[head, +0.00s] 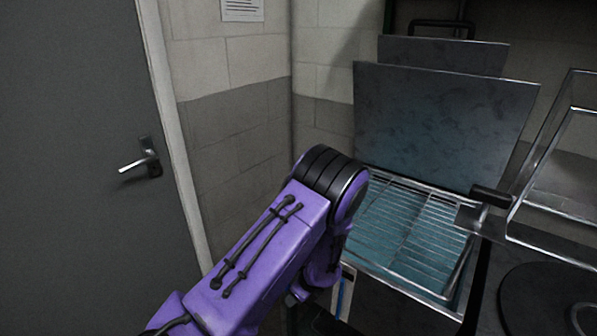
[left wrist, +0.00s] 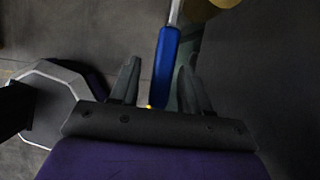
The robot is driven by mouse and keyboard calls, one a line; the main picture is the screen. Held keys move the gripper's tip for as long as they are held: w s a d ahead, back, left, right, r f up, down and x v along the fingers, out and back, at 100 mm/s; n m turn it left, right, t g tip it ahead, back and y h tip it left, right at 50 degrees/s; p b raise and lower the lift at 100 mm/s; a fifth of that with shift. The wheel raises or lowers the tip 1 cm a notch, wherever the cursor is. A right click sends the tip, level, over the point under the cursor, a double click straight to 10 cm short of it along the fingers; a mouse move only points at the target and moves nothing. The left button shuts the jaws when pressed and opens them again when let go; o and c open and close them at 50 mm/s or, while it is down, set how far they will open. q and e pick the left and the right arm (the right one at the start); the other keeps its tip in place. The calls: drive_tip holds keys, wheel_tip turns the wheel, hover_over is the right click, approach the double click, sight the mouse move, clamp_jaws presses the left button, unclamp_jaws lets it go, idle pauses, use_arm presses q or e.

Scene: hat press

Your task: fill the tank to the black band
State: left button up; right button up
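My left arm (head: 265,250) reaches in from the lower left in the head view; its gripper is hidden or too dark to make out there. In the left wrist view my left gripper (left wrist: 160,82) has its two fingers apart. A blue handle (left wrist: 166,62) with a pale metal shaft lies between or just beyond them; a gap shows on its left side, and contact with the right finger is unclear. A metal basin (head: 452,308) with a wire rack and a teal interior stands right of my arm; I cannot tell if it is the tank. No black band is discernible. My right gripper is out of view.
A grey door (head: 75,170) with a lever handle is at left. A dark upright panel (head: 440,125) stands behind the basin. A clear-sided frame (head: 562,160) and a round black plate (head: 545,300) are at right. A yellowish object (left wrist: 200,10) shows at the wrist view's top.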

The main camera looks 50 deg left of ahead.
use_arm(q)
drive_tip(key=shift+r, duration=0.1)
drive_tip(key=v, duration=1)
drive_tip(key=shift+r+p, duration=0.15)
drive_tip(key=shift+p, duration=0.15)
drive_tip(key=shift+d, duration=0.15)
drive_tip(key=s+d+f+n+t+h, duration=0.1)
drive_tip(key=s+d+f+n+h, duration=0.1)
drive_tip(key=s+d+f+n, duration=0.4)
drive_tip(key=s+d+f+n+t+h, duration=0.1)
drive_tip(key=d+f+n+h, duration=0.2)
drive_tip(key=f, duration=0.4)
drive_tip(key=s+d+f+n+t+y, duration=0.1)
drive_tip(key=s+f+n+t+y, duration=0.1)
drive_tip(key=s+n, duration=1)
drive_tip(key=shift+d+f+n+y, duration=0.25)
drive_tip(key=shift+f+n+y, duration=0.25)
drive_tip(key=shift+f+y, duration=0.35)
drive_tip(key=shift+c, duration=0.4)
